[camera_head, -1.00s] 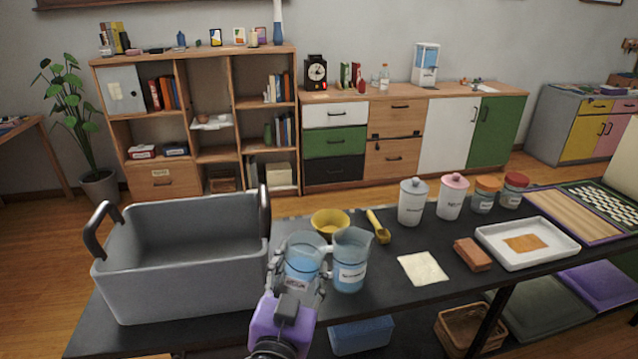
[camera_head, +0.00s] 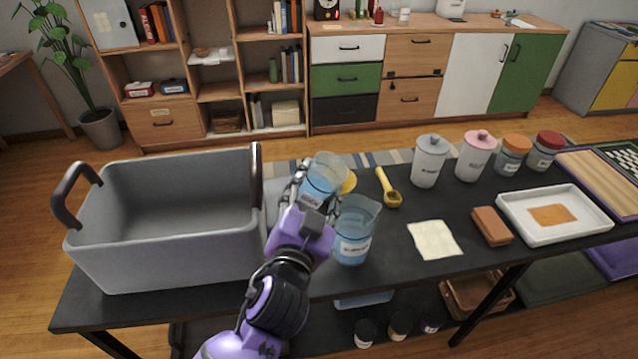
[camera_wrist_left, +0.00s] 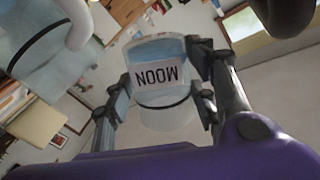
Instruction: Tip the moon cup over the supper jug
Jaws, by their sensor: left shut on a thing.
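The moon cup (camera_head: 325,170) is a clear cup with blue contents and a pale label. My left gripper (camera_head: 312,190) is shut on it and holds it raised above the table, slightly tilted. In the left wrist view the cup (camera_wrist_left: 163,90) sits between the fingers, its label reading MOON upside down. A clear jug (camera_head: 355,225) with blue contents and a label stands upright on the table, just right of and below the cup in the head view. Its label is too small to read surely. My right gripper is not in view.
A large grey bin (camera_head: 165,240) with dark handles stands left of the gripper. A yellow bowl (camera_head: 349,182) is partly hidden behind the cup. A yellow scoop (camera_head: 388,190), cloth (camera_head: 435,240), brown block (camera_head: 491,226) and white tray (camera_head: 510,210) lie right.

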